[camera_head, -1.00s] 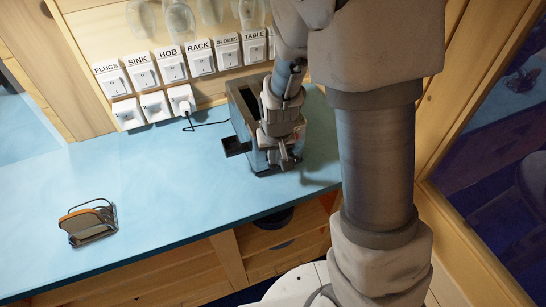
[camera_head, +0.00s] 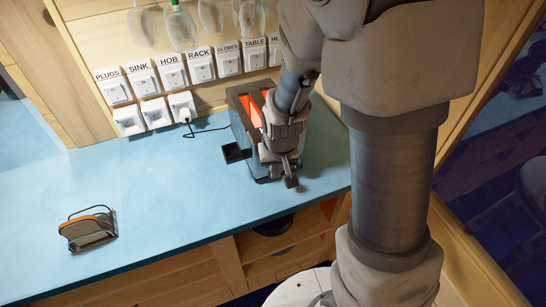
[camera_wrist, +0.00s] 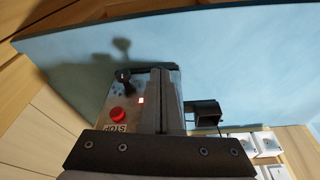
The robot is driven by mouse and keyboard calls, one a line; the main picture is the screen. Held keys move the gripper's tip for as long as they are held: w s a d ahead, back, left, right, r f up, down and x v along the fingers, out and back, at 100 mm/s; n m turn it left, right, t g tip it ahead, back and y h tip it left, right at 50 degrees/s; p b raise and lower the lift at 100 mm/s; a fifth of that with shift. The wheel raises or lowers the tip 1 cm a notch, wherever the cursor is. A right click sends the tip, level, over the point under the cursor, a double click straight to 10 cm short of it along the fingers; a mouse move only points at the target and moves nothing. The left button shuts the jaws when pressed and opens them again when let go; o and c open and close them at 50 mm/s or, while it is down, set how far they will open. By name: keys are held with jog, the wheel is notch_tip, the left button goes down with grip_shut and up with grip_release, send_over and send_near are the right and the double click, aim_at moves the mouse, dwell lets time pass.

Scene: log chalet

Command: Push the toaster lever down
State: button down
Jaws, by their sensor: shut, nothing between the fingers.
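The toaster (camera_head: 238,116) stands at the back of the blue counter, and its slots glow orange. In the wrist view, its end panel (camera_wrist: 142,118) shows a red button (camera_wrist: 118,115) above a STOP label, a lit red square and a black knob (camera_wrist: 124,77), which looks like the lever. My gripper (camera_head: 290,180) is shut and empty, in front of the toaster's end in the head view. In the wrist view, its closed fingers (camera_wrist: 164,72) are right of the knob, apart from it in the picture. The lever cannot be made out behind my gripper in the head view.
Labelled wall switches (camera_head: 172,73) and sockets line the back wall, with the toaster's plug (camera_head: 183,107) in one. Glasses hang above. A toast rack (camera_head: 88,230) holding bread stands at the left of the counter (camera_head: 170,200). The counter between is clear.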

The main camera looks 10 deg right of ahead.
jog(key=p+v, duration=0.1)
jog(key=v, duration=1.5)
jog(key=shift+r, duration=0.3)
jog(key=shift+s, duration=0.15)
jog(key=s+d+r+t+b, duration=0.1)
jog(key=s+d+r, duration=0.3)
jog(key=s, duration=0.6)
notch_tip(320, 180, up, 3)
jog(key=shift+f+t, duration=0.15)
jog(key=shift+t, duration=0.75)
